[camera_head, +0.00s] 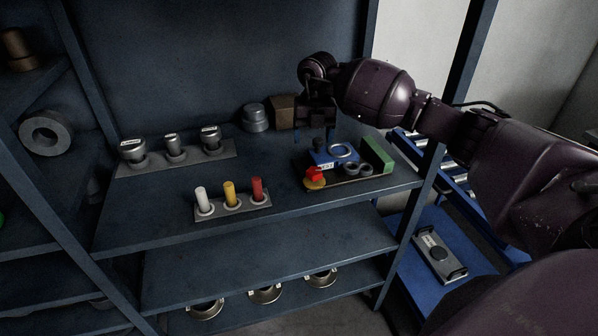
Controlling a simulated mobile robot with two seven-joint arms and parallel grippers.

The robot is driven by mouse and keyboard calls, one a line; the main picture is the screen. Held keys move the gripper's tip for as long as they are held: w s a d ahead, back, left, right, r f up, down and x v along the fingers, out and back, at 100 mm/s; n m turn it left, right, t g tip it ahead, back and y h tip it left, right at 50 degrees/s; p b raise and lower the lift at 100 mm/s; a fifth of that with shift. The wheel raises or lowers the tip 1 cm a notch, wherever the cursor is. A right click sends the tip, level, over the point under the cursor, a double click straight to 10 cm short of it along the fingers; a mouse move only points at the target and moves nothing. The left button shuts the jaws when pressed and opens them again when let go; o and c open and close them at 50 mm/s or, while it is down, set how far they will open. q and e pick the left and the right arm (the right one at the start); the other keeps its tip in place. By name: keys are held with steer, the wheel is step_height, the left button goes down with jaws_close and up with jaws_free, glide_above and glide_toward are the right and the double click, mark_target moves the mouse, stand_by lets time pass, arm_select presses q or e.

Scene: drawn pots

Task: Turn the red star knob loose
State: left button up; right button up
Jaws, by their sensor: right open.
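The red star knob (314,172) sits on a round yellow base (314,184) at the front left corner of a flat board (346,181) on the upper shelf. My right gripper (315,137) points down above and behind the knob, apart from it. Its two blue-tipped fingers are spread with nothing between them. My left gripper is out of view.
The board also carries grey rings (358,170) and a green block (377,155). White, yellow and red pegs stand in a holder (233,206) to the left. Metal weights on a rack (175,157) stand farther back. Shelf surface (270,175) between them is clear.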

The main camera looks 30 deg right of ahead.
mark_target(314, 171)
steer(key=f, duration=1.1)
steer(key=shift+s+d, duration=0.2)
steer(key=shift+d, duration=0.05)
steer(key=shift+c, duration=0.5)
steer(key=shift+r, duration=0.1)
steer(key=c, duration=0.8)
steer(key=shift+n, duration=0.4)
steer(key=o, duration=0.9)
